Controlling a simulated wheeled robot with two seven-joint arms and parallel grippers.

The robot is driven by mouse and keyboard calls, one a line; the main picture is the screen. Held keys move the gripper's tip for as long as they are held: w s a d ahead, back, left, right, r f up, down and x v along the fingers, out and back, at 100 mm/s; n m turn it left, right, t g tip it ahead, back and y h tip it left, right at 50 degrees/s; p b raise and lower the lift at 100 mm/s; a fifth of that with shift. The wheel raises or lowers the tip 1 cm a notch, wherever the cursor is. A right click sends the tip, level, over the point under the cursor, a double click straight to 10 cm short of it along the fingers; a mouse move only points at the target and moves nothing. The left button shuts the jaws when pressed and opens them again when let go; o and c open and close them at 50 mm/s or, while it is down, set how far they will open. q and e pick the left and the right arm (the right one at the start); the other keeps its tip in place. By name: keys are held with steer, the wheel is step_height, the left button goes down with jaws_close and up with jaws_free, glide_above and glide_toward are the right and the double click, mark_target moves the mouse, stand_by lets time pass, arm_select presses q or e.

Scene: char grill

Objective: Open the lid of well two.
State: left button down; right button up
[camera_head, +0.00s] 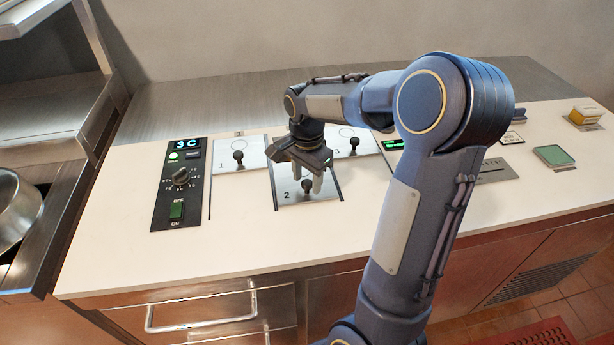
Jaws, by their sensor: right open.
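The lid of well two (290,197) is a shiny metal plate marked "2" in the white counter. It lies flat, and a small dark knob (307,186) stands on it near its middle. My right gripper (308,184) points down over this lid, with its fingers apart around or just above the knob. I cannot tell whether the fingers touch it. The gripper body and wrist hide the far part of the lid. My left gripper is not in view.
Lid one (238,166) lies to the left and lid three (352,150) to the right, each with a knob. A black control panel (180,184) with a dial sits at left. A green block (553,156) and a yellow block (585,115) are at right. The front counter is clear.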

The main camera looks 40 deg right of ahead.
steer(key=shift+r, duration=3.9)
